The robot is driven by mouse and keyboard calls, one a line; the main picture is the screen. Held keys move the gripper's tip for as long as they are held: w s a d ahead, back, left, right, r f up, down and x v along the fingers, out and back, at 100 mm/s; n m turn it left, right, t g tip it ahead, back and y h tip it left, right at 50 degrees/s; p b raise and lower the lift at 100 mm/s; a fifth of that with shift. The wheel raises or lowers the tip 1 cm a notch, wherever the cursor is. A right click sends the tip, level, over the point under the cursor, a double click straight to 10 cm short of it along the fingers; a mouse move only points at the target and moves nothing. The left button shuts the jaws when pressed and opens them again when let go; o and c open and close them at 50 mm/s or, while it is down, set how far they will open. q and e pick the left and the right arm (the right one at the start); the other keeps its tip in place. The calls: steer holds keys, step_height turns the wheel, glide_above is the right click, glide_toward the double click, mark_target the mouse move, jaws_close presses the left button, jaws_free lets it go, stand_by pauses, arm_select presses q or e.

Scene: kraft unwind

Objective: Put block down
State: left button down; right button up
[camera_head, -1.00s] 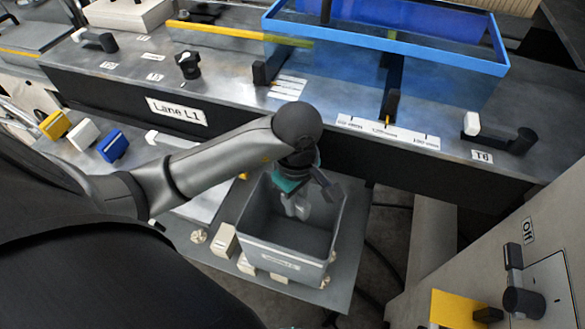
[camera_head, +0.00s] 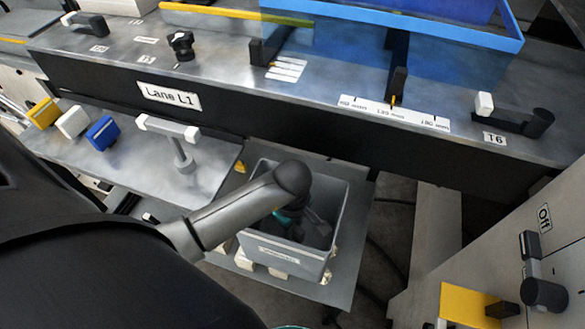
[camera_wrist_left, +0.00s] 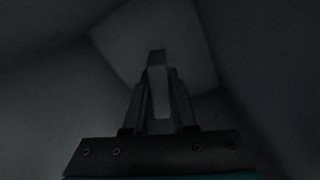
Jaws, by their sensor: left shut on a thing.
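My left gripper (camera_head: 312,228) is down inside the grey bin (camera_head: 290,258), below its rim, and partly hidden by my own arm. In the left wrist view the two dark fingers are shut on a narrow grey block (camera_wrist_left: 158,88), which points away from the camera. Beyond it is a paler four-sided surface (camera_wrist_left: 190,45), which looks like the bin's floor. The wrist view is too dark to tell whether the block touches it. My right gripper is not in view.
The bin stands on a low metal shelf (camera_head: 345,265) with small pale blocks (camera_head: 244,260) beside it. The Lane L1 bench (camera_head: 225,80) rises behind. Yellow, white and blue (camera_head: 102,133) tabs and a T-shaped white handle (camera_head: 167,127) are at left.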

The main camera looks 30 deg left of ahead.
arm_select(q)
steer(key=shift+f+b, duration=0.45)
steer(key=shift+f, duration=1.3)
steer(key=shift+f, duration=0.1)
steer(key=c, duration=1.2)
jaws_free()
steer(key=shift+f, duration=0.1)
steer(key=o, duration=0.5)
step_height(320, 180, up, 12)
steer(key=p, duration=0.3)
steer(key=shift+r+p, duration=0.25)
steer(key=shift+p, duration=0.05)
